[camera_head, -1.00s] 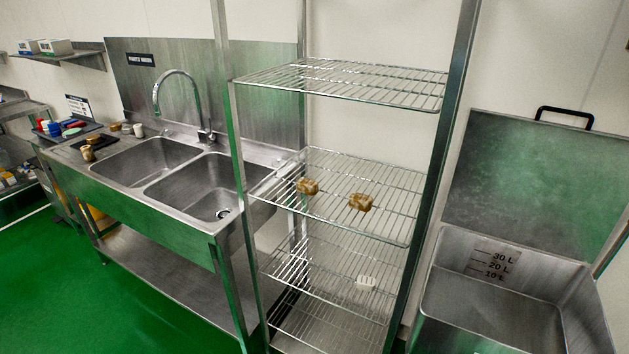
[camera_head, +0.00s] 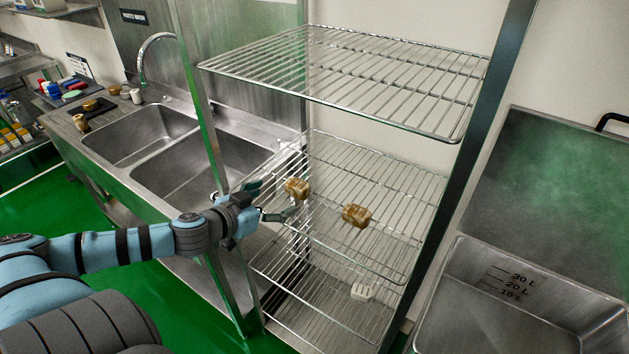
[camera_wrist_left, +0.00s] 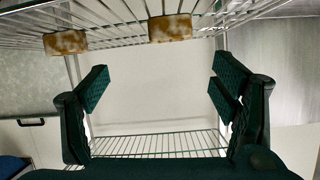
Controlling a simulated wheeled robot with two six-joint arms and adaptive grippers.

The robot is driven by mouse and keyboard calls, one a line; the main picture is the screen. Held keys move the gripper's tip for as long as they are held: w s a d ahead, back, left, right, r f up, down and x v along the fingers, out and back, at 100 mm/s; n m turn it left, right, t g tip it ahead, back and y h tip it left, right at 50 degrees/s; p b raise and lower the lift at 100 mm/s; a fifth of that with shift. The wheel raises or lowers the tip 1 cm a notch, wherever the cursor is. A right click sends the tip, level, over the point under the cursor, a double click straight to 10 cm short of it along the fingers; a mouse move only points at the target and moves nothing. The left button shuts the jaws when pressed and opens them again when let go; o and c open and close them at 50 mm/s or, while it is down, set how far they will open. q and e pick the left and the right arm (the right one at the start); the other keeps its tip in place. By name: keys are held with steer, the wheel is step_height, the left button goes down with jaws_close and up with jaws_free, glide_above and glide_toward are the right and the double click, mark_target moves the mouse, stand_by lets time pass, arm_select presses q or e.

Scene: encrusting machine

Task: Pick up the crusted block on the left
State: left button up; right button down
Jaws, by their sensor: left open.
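The left crusted block (camera_head: 297,188) is a small brown, mottled piece on the middle wire shelf (camera_head: 400,185) of the rack. A second crusted block (camera_head: 356,215) sits to its right on the same shelf. My left gripper (camera_head: 276,200) is open and empty at the left side of the rack, just left of the left block. The left wrist view looks upside down. There the left block (camera_wrist_left: 170,28) lies at the top centre and the other block (camera_wrist_left: 65,42) at the upper left, both beyond the open fingers (camera_wrist_left: 158,88). My right gripper is not in view.
The upper wire shelf (camera_head: 350,75) is above the blocks, and a rack post (camera_head: 205,140) stands left of them. A white item (camera_head: 362,291) is on a lower shelf. A double sink (camera_head: 200,170) is at left, and an open steel bin (camera_head: 520,320) is at right.

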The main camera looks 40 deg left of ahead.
mark_target(295, 185)
arm_select(q)
steer(key=shift+n+y, duration=0.3)
steer(key=shift+n, duration=0.5)
steer(key=w+f+b, duration=0.1)
steer(key=b, duration=0.2)
steer(key=w+a+f+b, duration=0.1)
steer(key=b, duration=0.2)
steer(key=w+f+b, duration=0.1)
steer(key=b, duration=0.3)
steer(key=shift+w+a+f, duration=0.15)
steer(key=shift+w+a, duration=0.05)
steer(key=shift+a, duration=0.15)
steer(key=shift+b+x, duration=0.85)
steer(key=shift+b, duration=0.15)
steer(key=shift+w+d, duration=0.1)
steer(key=shift+w, duration=1.1)
steer(key=x, duration=0.4)
steer(key=shift+w+r, duration=0.2)
steer(key=shift+w, duration=0.15)
steer(key=shift+w+f, duration=0.2)
steer(key=shift+w, duration=0.25)
steer(key=shift+s+r, duration=0.1)
steer(key=shift+s, duration=0.05)
steer(key=c, duration=1.3)
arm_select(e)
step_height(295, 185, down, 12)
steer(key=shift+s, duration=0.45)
